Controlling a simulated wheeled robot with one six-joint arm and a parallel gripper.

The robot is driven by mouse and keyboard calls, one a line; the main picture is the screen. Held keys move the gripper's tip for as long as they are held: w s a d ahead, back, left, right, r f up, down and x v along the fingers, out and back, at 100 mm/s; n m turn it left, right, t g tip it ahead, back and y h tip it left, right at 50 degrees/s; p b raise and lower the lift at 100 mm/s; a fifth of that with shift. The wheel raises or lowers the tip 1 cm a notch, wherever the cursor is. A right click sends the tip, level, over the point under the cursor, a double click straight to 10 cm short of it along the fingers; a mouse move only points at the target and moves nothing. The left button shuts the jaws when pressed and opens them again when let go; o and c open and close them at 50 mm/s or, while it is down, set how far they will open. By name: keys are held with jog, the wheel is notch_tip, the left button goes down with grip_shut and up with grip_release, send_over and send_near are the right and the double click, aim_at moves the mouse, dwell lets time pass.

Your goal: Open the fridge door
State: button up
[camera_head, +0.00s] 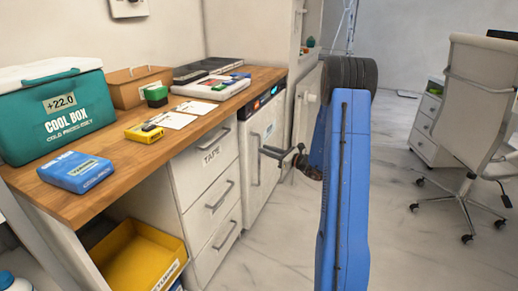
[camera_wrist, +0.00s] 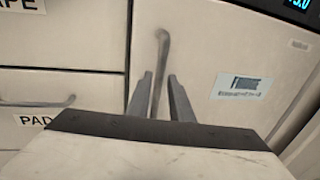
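The white under-counter fridge (camera_head: 262,140) has a lit display (camera_head: 264,100) at its top and stands at the right end of the counter. Its door is shut. The vertical grey door handle (camera_head: 256,168) is on the left side of the door; in the wrist view the handle (camera_wrist: 162,48) runs down between my fingers. My gripper (camera_head: 276,152) is in front of the door at the handle. In the wrist view my gripper (camera_wrist: 160,92) is open, with one finger on each side of the handle. I cannot tell whether either finger touches it.
Drawers (camera_head: 210,190) with handles are left of the fridge. The wooden counter (camera_head: 120,170) above holds a teal cool box (camera_head: 60,110), a blue box (camera_head: 75,172) and papers. A yellow bin (camera_head: 140,262) sits below. Floor (camera_head: 275,245) in front is clear; an office chair (camera_head: 470,120) stands right.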

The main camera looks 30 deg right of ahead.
jog(key=shift+x, duration=2.25)
grip_shut()
